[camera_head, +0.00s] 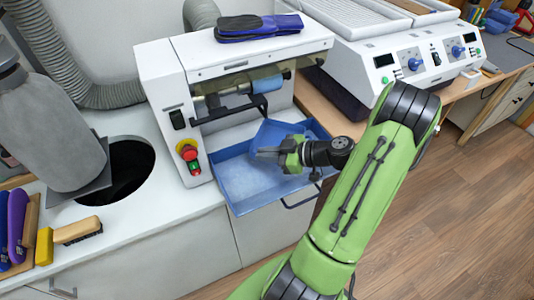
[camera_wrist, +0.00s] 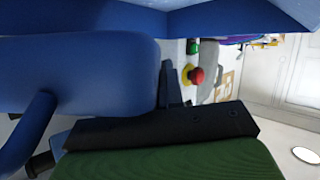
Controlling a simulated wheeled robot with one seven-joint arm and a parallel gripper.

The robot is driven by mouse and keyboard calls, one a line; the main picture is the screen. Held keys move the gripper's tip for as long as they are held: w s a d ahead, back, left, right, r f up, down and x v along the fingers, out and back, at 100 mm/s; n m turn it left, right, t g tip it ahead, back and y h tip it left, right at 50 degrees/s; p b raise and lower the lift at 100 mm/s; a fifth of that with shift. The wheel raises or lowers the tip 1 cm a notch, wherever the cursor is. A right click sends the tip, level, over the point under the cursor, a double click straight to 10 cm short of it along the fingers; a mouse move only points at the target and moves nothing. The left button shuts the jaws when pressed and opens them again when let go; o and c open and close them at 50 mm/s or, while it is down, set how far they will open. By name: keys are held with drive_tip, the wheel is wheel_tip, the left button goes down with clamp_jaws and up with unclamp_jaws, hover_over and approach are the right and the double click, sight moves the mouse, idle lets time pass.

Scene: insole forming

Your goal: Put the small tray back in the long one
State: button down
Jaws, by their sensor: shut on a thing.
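The long blue tray (camera_head: 245,202) sits at the front of the white machine, with a dark wire handle on its front side. The small blue tray (camera_head: 283,131) is tilted over the right part of the long tray, close under the roller. My gripper (camera_head: 268,153) is over the long tray and shut on the small tray. My own wrist hides part of the small tray, so I cannot tell whether it touches the long tray's floor. In the wrist view, blue tray surfaces fill the left and top, close to the dark finger (camera_wrist: 165,128).
The machine (camera_head: 165,75) has a roller (camera_head: 232,100) above the trays and red and green buttons (camera_head: 188,152) at left. Blue insoles (camera_head: 258,26) lie on top. A heater unit (camera_head: 410,55) stands at right.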

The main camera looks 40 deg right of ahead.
drive_tip(key=shift+s+f+b, duration=0.1)
drive_tip(key=shift+f+b, duration=0.2)
drive_tip(key=shift+b, duration=0.25)
